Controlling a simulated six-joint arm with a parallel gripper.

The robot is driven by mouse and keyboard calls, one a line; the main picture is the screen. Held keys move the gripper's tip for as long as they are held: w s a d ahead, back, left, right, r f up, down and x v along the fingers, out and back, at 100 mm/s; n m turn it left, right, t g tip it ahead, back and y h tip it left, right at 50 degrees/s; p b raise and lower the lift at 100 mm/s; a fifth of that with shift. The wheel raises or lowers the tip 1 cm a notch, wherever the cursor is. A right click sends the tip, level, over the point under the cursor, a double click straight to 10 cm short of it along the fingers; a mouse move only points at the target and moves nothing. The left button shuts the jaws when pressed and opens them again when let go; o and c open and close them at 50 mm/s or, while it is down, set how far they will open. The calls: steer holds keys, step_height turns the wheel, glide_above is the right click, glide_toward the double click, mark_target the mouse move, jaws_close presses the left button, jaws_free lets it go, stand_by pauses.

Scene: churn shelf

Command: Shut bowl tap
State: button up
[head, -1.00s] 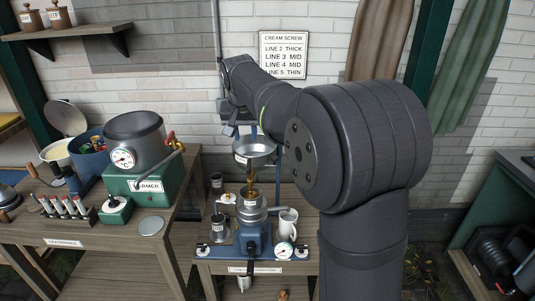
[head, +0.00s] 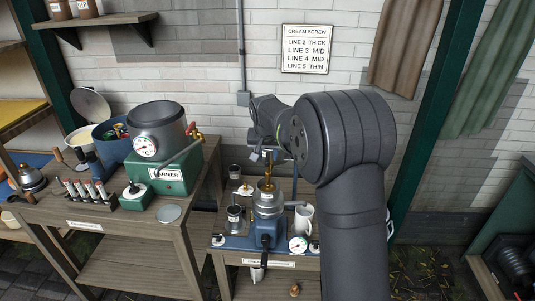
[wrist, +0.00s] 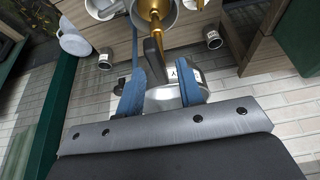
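The brass tap (wrist: 157,12) hangs over the separator's round top at the upper edge of the wrist view. A dark grey lever (wrist: 153,62) extends from it between my fingers. The metal bowl (wrist: 165,97), with a partly covered label, shows behind the fingers; in the head view my arm hides most of it. My gripper (wrist: 160,55) has its two blue fingers apart, one on each side of the lever. I cannot tell whether either finger touches it. In the head view, the brass part (head: 267,170) stands above the blue-based separator (head: 268,205), just below my gripper.
A white mug (head: 303,220) and a dial gauge (head: 298,244) stand right of the separator. Small metal cups (head: 234,216) stand to its left. The green warmer (head: 172,172) with a grey pot is on the left bench. A brick wall is close behind.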

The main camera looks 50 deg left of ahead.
jaws_close()
steer(key=shift+w+n+g, duration=0.55)
steer(key=shift+n+g, duration=0.5)
steer(key=shift+n, duration=1.95)
steer(key=shift+w+n+g, duration=0.6)
steer(key=shift+n+g, duration=0.5)
steer(key=shift+n, duration=1.9)
steer(key=shift+w+n+g, duration=0.55)
steer(key=shift+n+g, duration=0.5)
steer(key=shift+n, duration=1.95)
